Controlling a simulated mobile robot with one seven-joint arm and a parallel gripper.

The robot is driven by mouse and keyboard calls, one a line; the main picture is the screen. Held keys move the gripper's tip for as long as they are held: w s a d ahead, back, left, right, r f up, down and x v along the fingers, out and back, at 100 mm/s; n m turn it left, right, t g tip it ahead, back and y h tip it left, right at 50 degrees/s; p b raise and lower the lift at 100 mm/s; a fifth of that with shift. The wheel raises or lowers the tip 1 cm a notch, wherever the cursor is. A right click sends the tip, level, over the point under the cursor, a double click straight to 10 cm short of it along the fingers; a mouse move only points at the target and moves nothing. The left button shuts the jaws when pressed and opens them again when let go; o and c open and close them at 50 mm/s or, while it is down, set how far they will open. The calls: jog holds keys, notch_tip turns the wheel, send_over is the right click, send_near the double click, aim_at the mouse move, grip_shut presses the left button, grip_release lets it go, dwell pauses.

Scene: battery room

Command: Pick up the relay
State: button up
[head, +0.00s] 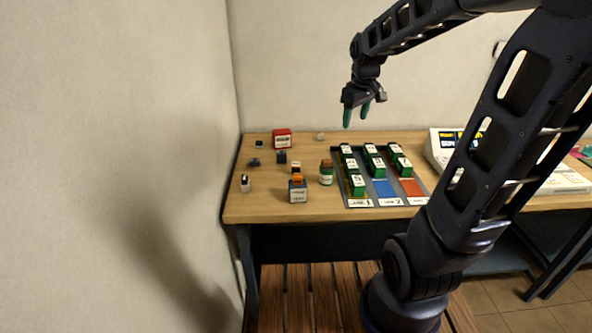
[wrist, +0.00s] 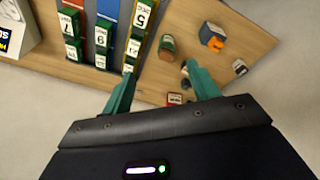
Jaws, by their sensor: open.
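No item is clearly readable as the relay, so I cannot tell which one it is. Small blocks stand on the table's left part: a blue block with an orange top (head: 298,191), also in the wrist view (wrist: 212,38), a dark block with a pale label (head: 296,168), a dark grey block (head: 282,157), a low black piece (head: 254,162) and a small black block (head: 259,143). My gripper (head: 356,119) is open and empty, high above the table's back part, fingers pointing down. In the wrist view my gripper (wrist: 160,70) shows its green fingers spread apart.
A dark tray (head: 343,202) with labelled lanes holds several green blocks. A red box (head: 282,138) is at the back, a black-and-white piece (head: 245,183) at the left. A pale console (head: 437,155) stands right.

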jog(key=w+a+f+n+g, duration=0.1)
jog(key=w+a+f+n, duration=0.4)
jog(key=w+a+f, duration=0.45)
jog(key=n+g, duration=0.2)
jog(key=n, duration=0.3)
send_near(296, 163)
jog(key=shift+s+f, duration=0.4)
jog(key=shift+s, duration=0.15)
jog(key=shift+a+f, duration=0.1)
jog(key=shift+f, duration=0.35)
jog(key=shift+w+f, duration=0.2)
jog(key=shift+f, duration=4.95)
jog(key=c, duration=1.1)
jog(key=shift+r, duration=0.15)
